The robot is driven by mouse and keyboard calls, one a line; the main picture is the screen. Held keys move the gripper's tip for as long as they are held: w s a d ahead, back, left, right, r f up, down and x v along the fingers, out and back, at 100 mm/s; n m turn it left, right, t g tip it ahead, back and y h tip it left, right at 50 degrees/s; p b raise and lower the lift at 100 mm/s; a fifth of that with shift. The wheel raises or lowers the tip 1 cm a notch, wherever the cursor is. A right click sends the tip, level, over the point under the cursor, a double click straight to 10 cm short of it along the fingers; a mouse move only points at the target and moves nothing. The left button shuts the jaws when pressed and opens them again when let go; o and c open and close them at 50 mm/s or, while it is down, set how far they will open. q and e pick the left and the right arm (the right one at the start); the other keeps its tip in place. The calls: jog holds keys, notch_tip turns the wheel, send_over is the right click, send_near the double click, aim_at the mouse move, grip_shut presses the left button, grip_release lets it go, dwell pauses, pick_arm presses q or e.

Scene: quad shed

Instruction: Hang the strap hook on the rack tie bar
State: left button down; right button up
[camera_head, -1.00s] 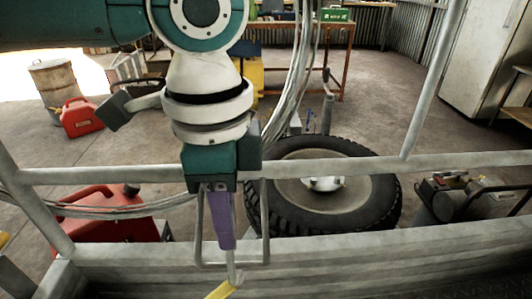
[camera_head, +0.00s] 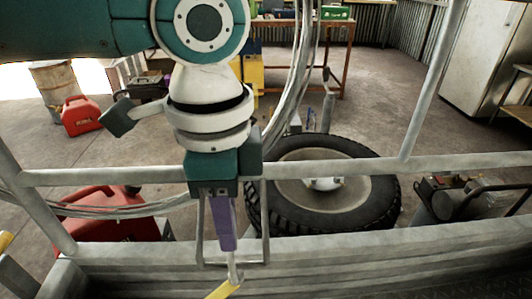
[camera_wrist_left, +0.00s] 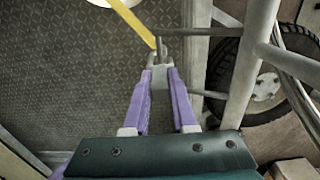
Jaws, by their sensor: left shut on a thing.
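My left gripper (camera_head: 226,240) points down at the front rail, its purple fingers shut on the grey strap hook (camera_head: 233,272). A yellow strap (camera_head: 224,291) hangs from the hook. The tie bar (camera_head: 254,264) looks like the low rod of a thin U-shaped loop below the rail. In the head view the hook and fingers overlap this rod. In the left wrist view the hook (camera_wrist_left: 158,54) lies at the fingertips (camera_wrist_left: 160,72), close to the left end of the rod (camera_wrist_left: 205,32); I cannot tell whether they touch. My right gripper is out of view.
The rack's grey top rail (camera_head: 330,169) and lower side panel (camera_head: 340,250) cross the front, with a slanted post (camera_head: 432,85) at right. Beyond are a tyre (camera_head: 365,205), red fuel cans (camera_head: 82,116) and a small engine-like machine (camera_head: 460,200).

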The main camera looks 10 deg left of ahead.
pick_arm(q)
jog(key=shift+f+b, duration=0.85)
jog(key=shift+f, duration=1.05)
jog(key=shift+c, duration=0.8)
grip_release()
jog(key=shift+r, duration=0.1)
notch_tip(320, 180, up, 9)
jog(key=p, duration=1)
